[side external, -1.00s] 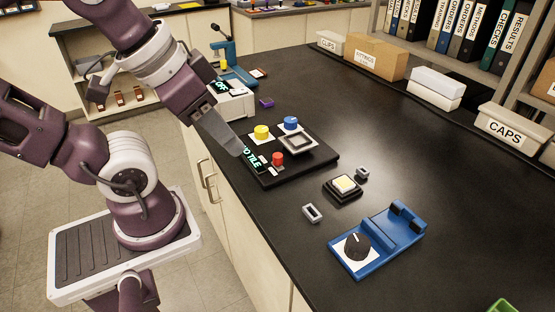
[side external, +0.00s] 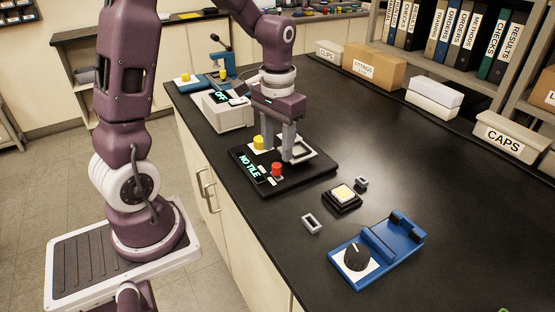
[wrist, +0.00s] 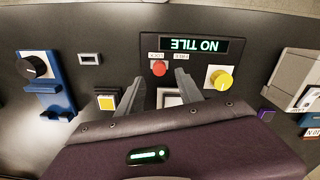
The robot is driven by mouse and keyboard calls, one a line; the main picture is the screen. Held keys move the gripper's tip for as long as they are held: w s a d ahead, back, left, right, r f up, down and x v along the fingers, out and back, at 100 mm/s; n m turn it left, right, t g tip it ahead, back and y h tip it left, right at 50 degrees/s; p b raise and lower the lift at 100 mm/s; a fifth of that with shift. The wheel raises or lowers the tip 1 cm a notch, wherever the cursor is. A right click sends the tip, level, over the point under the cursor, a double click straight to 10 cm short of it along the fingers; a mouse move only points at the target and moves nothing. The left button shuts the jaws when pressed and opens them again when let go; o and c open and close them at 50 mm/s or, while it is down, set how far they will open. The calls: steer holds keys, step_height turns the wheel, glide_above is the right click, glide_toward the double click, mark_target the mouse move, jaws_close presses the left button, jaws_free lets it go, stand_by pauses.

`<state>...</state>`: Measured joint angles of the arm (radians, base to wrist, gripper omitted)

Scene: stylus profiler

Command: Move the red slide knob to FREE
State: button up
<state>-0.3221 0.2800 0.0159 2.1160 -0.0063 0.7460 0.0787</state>
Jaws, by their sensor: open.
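The red slide knob (side external: 277,168) sits on the front part of the black tile station (side external: 318,177). In the wrist view the red knob (wrist: 159,69) lies beside the left of two small upside-down white labels, which seems to read LOCK. The right label (wrist: 181,57) seems to read FREE. My gripper (side external: 277,153) points down over the station with its fingers apart and empty. In the wrist view the knob appears between and just beyond the fingertips of my gripper (wrist: 160,76). I cannot tell their height above the station.
The station's display (side external: 250,167) reads NO TILE. A yellow knob (side external: 259,142) stands close to one finger; the blue knob seen earlier is hidden. A yellow-topped button (side external: 343,192), a small grey frame (side external: 312,223) and a blue dial fixture (side external: 380,250) stand to the right.

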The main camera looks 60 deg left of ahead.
mark_target(277, 165)
step_height(277, 165, down, 4)
steer(key=shift+f, duration=0.25)
jaws_close()
stand_by(1.3)
